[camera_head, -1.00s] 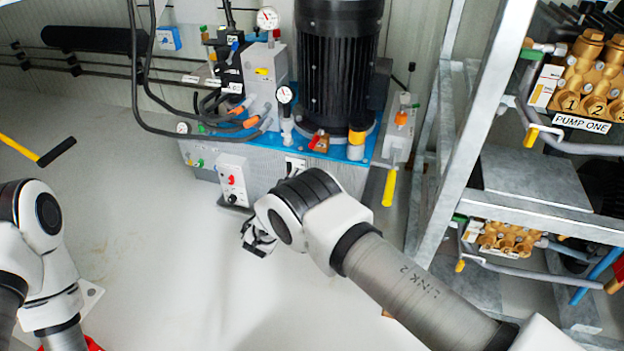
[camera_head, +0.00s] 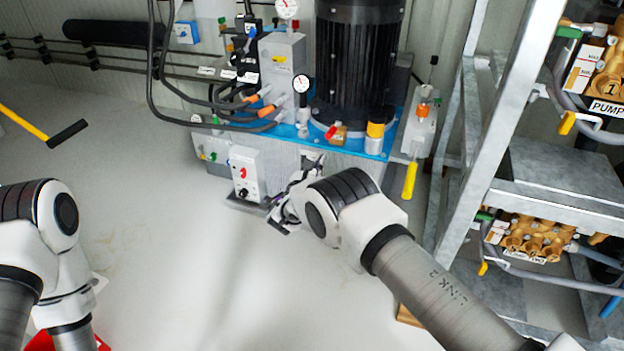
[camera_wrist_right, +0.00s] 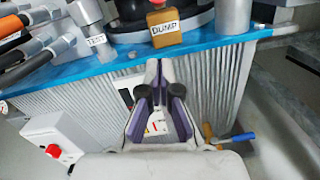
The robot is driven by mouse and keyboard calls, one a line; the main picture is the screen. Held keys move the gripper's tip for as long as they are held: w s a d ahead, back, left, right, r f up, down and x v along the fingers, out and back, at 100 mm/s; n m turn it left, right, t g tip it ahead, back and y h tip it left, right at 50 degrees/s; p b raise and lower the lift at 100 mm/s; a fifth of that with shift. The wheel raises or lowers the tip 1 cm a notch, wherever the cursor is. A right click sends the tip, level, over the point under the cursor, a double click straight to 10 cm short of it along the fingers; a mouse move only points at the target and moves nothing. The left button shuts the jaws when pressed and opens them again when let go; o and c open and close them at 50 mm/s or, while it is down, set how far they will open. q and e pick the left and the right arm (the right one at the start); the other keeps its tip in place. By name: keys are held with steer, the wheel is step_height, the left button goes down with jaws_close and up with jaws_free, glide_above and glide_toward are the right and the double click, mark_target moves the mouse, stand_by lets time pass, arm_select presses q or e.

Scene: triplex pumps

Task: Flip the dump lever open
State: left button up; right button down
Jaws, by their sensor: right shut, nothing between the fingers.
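The dump valve is a small brass block (camera_head: 339,138) with a red lever (camera_head: 331,131) on the blue top of the hydraulic unit, in front of the black motor. In the right wrist view the block (camera_wrist_right: 166,36) carries a DUMP label, and only a bit of red (camera_wrist_right: 157,2) shows above it at the frame edge. My right gripper (camera_head: 281,212) is low in front of the unit, below the valve and apart from it. In the wrist view its purple-sided fingers (camera_wrist_right: 160,92) are shut and empty. My left arm is at the lower left; its gripper is out of view.
A grey control box (camera_head: 247,173) with a red knob is just left of my right gripper. A yellow-handled lever (camera_head: 410,180) hangs right of the valve. A grey steel pump rack (camera_head: 500,110) stands further right. The floor at left centre is clear.

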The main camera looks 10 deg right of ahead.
mark_target(333, 130)
arm_select(q)
step_height(333, 130, down, 3)
steer(key=shift+w+r+b, duration=0.1)
steer(key=shift+r+b, duration=0.05)
steer(key=shift+b, duration=0.7)
arm_select(e)
steer(key=r, duration=0.1)
steer(key=w+d+r, duration=0.2)
steer(key=r, duration=0.1)
steer(key=shift+d, duration=0.25)
arm_select(q)
steer(key=shift+r, duration=0.1)
arm_select(e)
steer(key=shift+r, duration=0.1)
